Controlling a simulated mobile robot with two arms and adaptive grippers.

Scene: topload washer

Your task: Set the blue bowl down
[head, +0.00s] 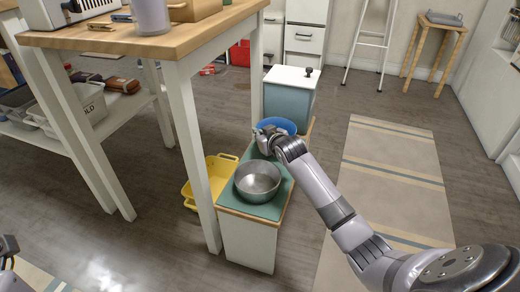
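The blue bowl (284,124) is at the far end of a low bench with a green top (268,209). My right gripper (266,137) is at the bowl's near left rim and covers part of it. The fingers are small and partly hidden, so I cannot tell whether they are closed on the rim. I also cannot tell whether the bowl's base touches the bench. Only a small part of my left arm shows at the lower left edge, and its gripper is out of view.
A grey metal bowl (257,181) stands on the near part of the bench. A wooden-topped table (200,38) stands to the left, with a yellow bin (219,170) beneath it. A grey-blue cabinet (288,100) is behind the bench. A striped rug (388,171) lies to the right.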

